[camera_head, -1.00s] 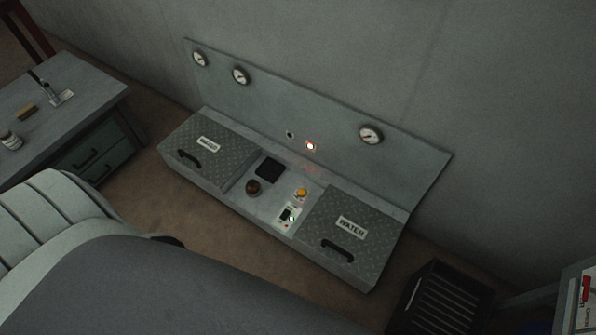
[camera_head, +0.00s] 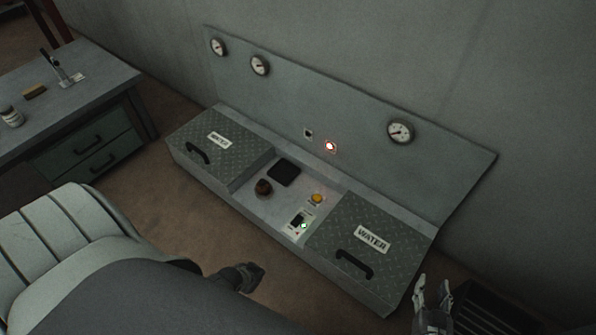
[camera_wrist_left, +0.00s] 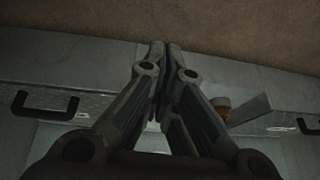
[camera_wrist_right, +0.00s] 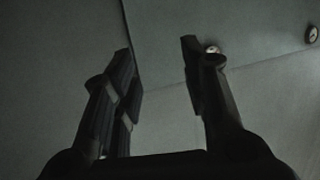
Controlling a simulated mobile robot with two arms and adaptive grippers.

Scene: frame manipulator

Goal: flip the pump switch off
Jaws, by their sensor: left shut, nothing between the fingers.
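My left gripper (camera_head: 252,275) is shut and empty, in front of the console and apart from the switch. In the left wrist view its fingertips (camera_wrist_left: 162,48) meet. My right gripper (camera_head: 434,292) is open and empty to the right of the console. Its spread fingers show in the right wrist view (camera_wrist_right: 156,45).
A desk (camera_head: 70,110) stands left.

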